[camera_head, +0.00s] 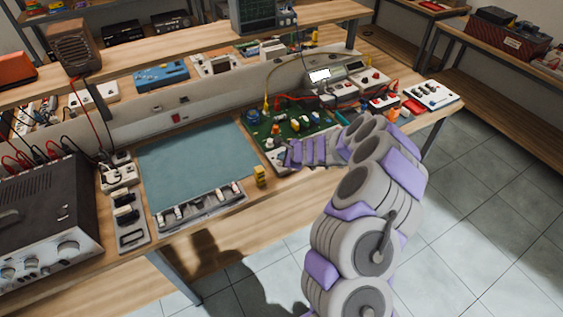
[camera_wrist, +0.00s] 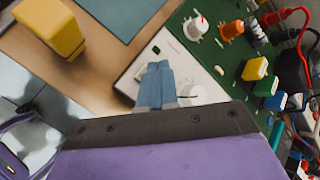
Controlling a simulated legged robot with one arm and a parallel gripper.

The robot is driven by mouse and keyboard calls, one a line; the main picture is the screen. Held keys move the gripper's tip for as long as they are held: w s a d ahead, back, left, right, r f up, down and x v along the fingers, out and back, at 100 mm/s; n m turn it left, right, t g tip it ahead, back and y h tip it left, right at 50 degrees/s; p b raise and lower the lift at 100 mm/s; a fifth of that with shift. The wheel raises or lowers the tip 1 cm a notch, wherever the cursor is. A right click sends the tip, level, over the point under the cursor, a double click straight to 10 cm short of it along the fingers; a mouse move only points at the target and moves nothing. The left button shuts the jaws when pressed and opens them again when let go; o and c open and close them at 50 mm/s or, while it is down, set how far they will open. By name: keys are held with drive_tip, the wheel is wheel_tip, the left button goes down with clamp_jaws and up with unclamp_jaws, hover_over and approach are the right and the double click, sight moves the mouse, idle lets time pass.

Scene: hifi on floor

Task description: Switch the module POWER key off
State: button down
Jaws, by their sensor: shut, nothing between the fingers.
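The module is a green circuit board (camera_head: 297,122) with a white panel along its near-left side, on the workbench. In the wrist view the green board (camera_wrist: 232,55) carries coloured knobs and keys, and its white panel (camera_wrist: 142,75) lies under my fingers. A small dark part (camera_wrist: 156,49) sits on that panel just beyond the fingertips, and a white knob (camera_wrist: 200,94) is right of them. No POWER label is readable, so I cannot tell which part is that key. My gripper (camera_wrist: 156,68) is shut and empty over the panel; it also shows in the head view (camera_head: 286,155). Contact is unclear.
A yellow block (camera_head: 260,176) stands on the bench left of my gripper; it also shows in the wrist view (camera_wrist: 50,26). A blue-green mat (camera_head: 195,160) lies clear to the left. Red leads (camera_wrist: 282,14) and dark connectors crowd the board's right side.

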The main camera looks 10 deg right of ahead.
drive_tip(key=shift+f+b, duration=0.3)
drive_tip(key=shift+f, duration=0.1)
drive_tip(key=shift+r, duration=0.2)
drive_tip(key=shift+r+p, duration=0.3)
drive_tip(key=shift+p, duration=0.15)
wheel_tip(320, 180, up, 6)
drive_tip(key=p, duration=0.5)
idle(0.6)
